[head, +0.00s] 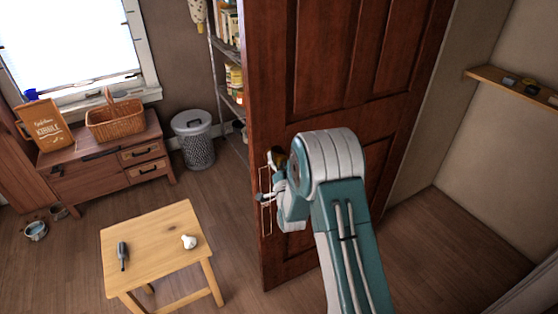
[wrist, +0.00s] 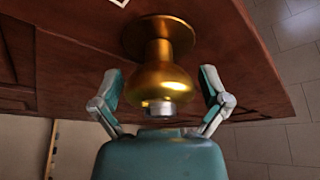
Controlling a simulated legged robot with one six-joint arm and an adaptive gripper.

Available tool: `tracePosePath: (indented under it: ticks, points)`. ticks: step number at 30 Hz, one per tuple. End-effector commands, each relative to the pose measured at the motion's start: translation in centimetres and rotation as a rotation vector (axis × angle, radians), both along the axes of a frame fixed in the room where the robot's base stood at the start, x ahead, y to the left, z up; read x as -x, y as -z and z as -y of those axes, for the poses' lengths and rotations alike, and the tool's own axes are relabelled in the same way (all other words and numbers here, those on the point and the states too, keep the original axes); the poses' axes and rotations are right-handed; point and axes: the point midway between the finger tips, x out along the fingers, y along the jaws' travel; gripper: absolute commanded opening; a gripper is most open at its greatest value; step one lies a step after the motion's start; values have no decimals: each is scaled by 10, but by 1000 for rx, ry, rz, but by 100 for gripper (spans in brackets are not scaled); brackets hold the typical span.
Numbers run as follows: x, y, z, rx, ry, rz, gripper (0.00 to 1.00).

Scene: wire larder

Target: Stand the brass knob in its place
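The brass knob (wrist: 163,80) is in the wrist view, with a round brass base plate against the red-brown wooden door (wrist: 240,60) and a silvery end toward my wrist. In the head view a small brass part (head: 278,157) shows at the door's left edge, mostly hidden by my arm. My gripper (wrist: 160,74) has its two fingers spread, one on each side of the knob, with visible gaps to it. In the head view my gripper (head: 270,182) is beside the edge of the door (head: 345,60). A pale rectangular outline (head: 265,200) shows there.
A wooden stool (head: 155,240) at lower left bears a dark tool (head: 122,255) and a small white object (head: 189,242). Behind are a cabinet (head: 85,180) with a basket (head: 115,120) and a lidded bin (head: 195,140). A wall shelf (head: 500,82) at right holds small items. Floor right of the door is clear.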

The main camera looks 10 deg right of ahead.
Motion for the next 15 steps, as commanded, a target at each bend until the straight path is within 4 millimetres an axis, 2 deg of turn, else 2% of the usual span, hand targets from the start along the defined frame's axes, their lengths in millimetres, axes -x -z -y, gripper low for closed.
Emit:
tracePosePath:
  ticks: [10, 15]
  points:
    - [1, 1, 0, 0, 0, -1, 100]
    - [19, 7, 0, 0, 0, -4, 100]
